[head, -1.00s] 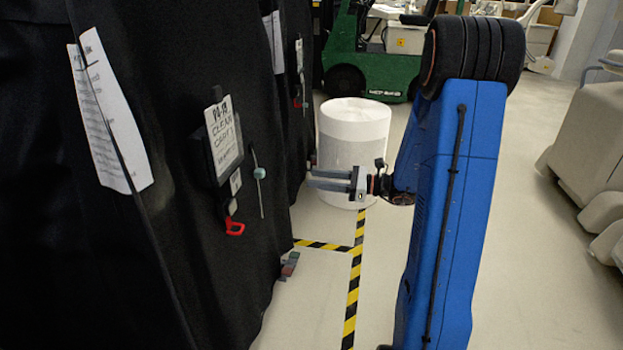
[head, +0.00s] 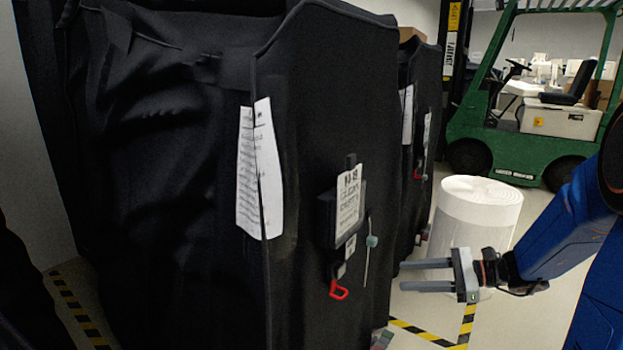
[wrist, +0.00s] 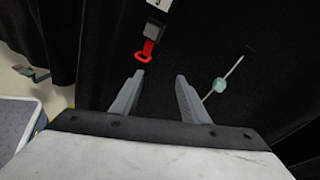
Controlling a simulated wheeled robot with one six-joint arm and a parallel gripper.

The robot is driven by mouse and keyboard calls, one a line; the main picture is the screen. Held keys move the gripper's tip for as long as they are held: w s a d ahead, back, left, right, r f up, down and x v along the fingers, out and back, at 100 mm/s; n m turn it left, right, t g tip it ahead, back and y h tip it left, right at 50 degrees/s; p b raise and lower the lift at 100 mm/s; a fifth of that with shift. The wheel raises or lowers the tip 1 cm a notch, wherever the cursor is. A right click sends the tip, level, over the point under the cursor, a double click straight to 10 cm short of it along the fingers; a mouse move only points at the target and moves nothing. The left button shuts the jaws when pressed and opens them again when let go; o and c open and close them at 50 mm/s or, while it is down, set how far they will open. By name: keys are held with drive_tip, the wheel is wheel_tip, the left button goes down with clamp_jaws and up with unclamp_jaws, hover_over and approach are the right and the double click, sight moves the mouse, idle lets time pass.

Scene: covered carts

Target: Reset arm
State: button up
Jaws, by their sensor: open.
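My gripper (head: 426,276) is open and empty in the head view, its two grey fingers pointing left toward the black covered cart (head: 325,110). The red hook (wrist: 147,50) is beyond the left finger, and a teal bead on a thin rod (wrist: 219,85) is beyond the right finger. Whether the tips touch the cover cannot be told.
A label holder (head: 345,208) and a paper sheet (head: 258,170) hang on the cover. Another covered cart (head: 418,75) stands behind. A white roll (head: 477,208) stands behind my gripper. A green forklift (head: 540,100) is at the back right. Striped tape (head: 422,333) marks the floor.

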drive_tip(key=s+a+n+g+h, duration=0.25)
drive_tip(key=s+n, duration=0.25)
drive_tip(key=s, duration=0.3)
drive_tip(key=s+a+n+g+h, duration=0.2)
drive_tip(key=s+a+n+h, duration=0.15)
drive_tip(key=s, duration=0.45)
drive_tip(key=s+d+r+n+t+h, duration=0.2)
drive_tip(key=s+d+n+t+h, duration=0.2)
drive_tip(key=s+d+n+h, duration=0.4)
drive_tip(key=shift+s+d+r+n, duration=0.2)
drive_tip(key=shift+s+n, duration=0.35)
drive_tip(key=shift+n, duration=0.7)
